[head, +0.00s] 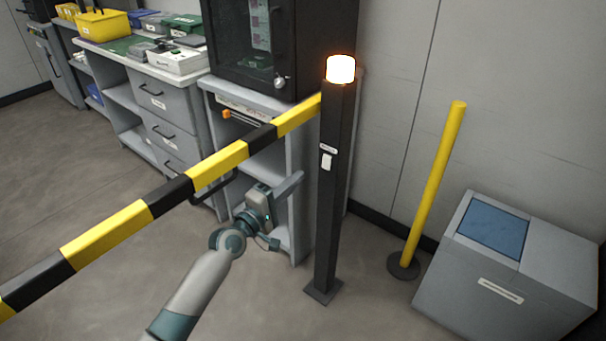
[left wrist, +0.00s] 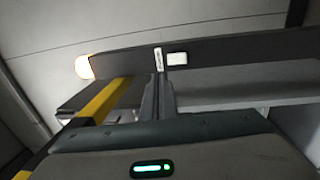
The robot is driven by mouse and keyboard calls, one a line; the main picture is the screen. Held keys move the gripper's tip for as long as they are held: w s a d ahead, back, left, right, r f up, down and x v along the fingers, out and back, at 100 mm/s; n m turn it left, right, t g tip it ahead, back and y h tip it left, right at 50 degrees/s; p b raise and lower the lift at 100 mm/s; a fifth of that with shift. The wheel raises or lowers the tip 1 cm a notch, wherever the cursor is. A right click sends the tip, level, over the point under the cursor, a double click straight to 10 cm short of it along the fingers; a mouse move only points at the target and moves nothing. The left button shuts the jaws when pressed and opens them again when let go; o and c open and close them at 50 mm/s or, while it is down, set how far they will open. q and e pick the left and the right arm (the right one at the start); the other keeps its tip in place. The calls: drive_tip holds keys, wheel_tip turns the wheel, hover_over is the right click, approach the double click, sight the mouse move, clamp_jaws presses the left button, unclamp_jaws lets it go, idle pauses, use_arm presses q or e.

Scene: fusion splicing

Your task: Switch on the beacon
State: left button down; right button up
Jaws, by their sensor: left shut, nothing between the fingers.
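The beacon (head: 341,69) glows bright orange-white on top of a dark upright post (head: 329,220). It also glows at the left in the left wrist view (left wrist: 85,67). A small white rocker switch (head: 326,162) sits on the post's face below a small white label (head: 328,149); both show in the left wrist view, the switch (left wrist: 177,58) to the right of the label. My left gripper (head: 297,179) is shut and empty, just left of the post at about switch height and apart from the switch. My right gripper is not in view.
A yellow-and-black barrier bar (head: 220,160) reaches left from the post, above my left arm. A grey workbench (head: 160,105) and dark cabinet (head: 285,45) stand behind. A yellow pole (head: 435,185) and grey bin (head: 500,300) stand right.

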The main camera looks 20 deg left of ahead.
use_arm(q)
drive_tip(key=shift+r+v, duration=0.15)
drive_tip(key=shift+v, duration=0.6)
drive_tip(key=shift+r+v, duration=0.2)
drive_tip(key=shift+v, duration=0.5)
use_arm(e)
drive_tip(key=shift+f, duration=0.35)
